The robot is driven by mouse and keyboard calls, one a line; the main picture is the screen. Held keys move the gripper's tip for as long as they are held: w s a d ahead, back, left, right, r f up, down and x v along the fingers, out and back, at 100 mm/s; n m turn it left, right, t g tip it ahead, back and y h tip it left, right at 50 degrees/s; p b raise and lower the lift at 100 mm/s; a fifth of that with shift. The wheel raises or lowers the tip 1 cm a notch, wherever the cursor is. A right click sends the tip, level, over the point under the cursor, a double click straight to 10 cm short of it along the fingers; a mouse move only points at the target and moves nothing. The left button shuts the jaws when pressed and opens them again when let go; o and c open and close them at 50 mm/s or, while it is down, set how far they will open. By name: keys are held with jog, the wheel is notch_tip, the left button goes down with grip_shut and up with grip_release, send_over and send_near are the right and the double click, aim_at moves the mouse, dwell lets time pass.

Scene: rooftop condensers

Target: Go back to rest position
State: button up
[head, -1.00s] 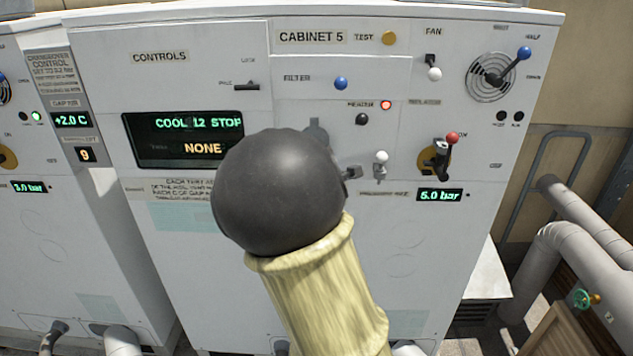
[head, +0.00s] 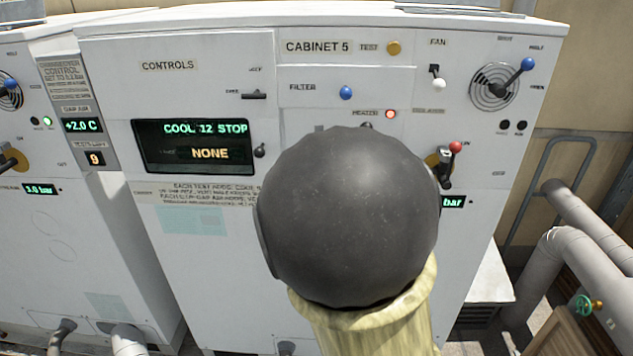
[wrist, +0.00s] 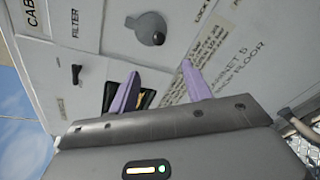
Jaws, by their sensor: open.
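My gripper (wrist: 160,92) is open and empty in the wrist view, its two purple fingers apart and pointing at the white face of Cabinet 5. No part is seen between the fingers except the panel and a dark display edge behind them. In the head view my dark round arm joint and pale sleeve cover the middle of Cabinet 5 (head: 225,270), and my fingers are hidden. The display (head: 195,146) reads "COOL 12 STOP" and "NONE". A dark knob (wrist: 150,28) shows beyond the fingers in the wrist view.
A red-tipped lever (head: 446,165) and a blue-tipped fan lever (head: 512,76) stick out at the right. The heater light (head: 391,114) glows red. Grey pipes (head: 570,270) and a green valve wheel (head: 583,305) stand at the lower right. Another cabinet (head: 50,240) is at the left.

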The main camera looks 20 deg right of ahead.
jog(key=shift+f, duration=0.1)
jog(key=s+a+f+m+g+y+b, duration=0.2)
jog(key=f+m+g, duration=0.1)
jog(key=f+m, duration=0.3)
jog(key=s+a+f+m+g+y+b, duration=0.1)
jog(key=s+a+f+m+g+y, duration=0.2)
jog(key=f, duration=0.5)
jog(key=s+f+m+g+b, duration=0.2)
jog(key=s+f+m+g, duration=0.4)
jog(key=s+f+m, duration=0.2)
jog(key=s+m, duration=0.2)
jog(key=m, duration=0.2)
jog(key=shift+s+f+g+b, duration=0.2)
jog(key=shift+s+g+b, duration=0.1)
dwell(1.0)
